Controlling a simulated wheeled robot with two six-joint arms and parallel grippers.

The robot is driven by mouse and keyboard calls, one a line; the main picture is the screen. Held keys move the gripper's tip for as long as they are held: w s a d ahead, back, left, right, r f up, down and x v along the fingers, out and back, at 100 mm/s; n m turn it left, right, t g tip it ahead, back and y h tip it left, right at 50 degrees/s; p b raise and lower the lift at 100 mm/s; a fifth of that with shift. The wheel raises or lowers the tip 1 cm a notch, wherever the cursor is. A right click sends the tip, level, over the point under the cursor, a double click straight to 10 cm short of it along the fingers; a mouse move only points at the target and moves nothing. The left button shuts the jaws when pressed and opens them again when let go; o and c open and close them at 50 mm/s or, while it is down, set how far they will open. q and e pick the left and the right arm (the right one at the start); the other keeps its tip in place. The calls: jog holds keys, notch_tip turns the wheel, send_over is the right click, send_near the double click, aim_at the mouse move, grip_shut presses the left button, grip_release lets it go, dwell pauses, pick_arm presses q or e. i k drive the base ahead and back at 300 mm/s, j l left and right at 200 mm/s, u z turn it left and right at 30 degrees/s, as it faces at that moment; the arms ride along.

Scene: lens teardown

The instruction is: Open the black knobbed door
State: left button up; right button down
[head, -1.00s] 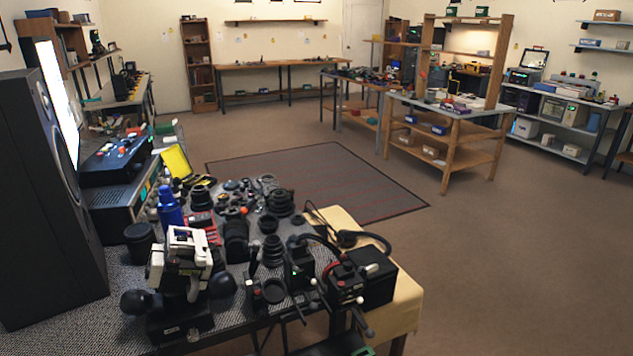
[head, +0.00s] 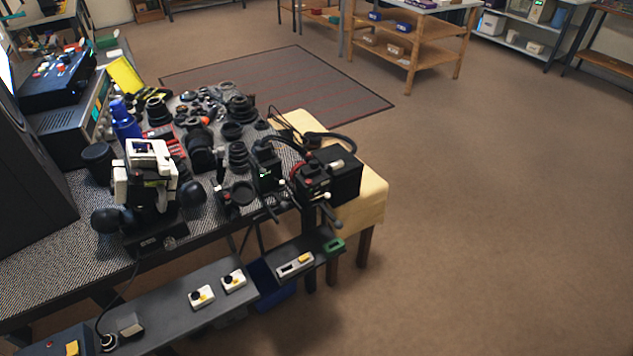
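I see no door with a black knob in the head view now.
A low shelf (head: 170,290) carries switches. Beyond lie a dark rug (head: 300,90) and wooden shelving (head: 400,45). The brown floor (head: 500,210) at right is clear.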

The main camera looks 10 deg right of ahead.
aim_at(310, 171)
jog(key=i+l+z, duration=0.2)
jog(key=l+z, duration=0.25)
jog(key=i+l+z, duration=0.2)
jog(key=z, duration=0.25)
jog(key=i+l+z, duration=0.15)
jog(key=i+z, duration=0.3)
jog(key=i+l+z, duration=0.15)
jog(key=i, duration=0.15)
jog(key=i+z, duration=0.15)
jog(key=i, duration=0.15)
jog(key=i+u, duration=0.2)
jog(key=u, duration=0.25)
jog(key=i+l+u, duration=0.1)
jog(key=u, duration=0.3)
jog(key=i+l+u, duration=0.2)
jog(key=u, duration=0.25)
jog(key=i, duration=0.1)
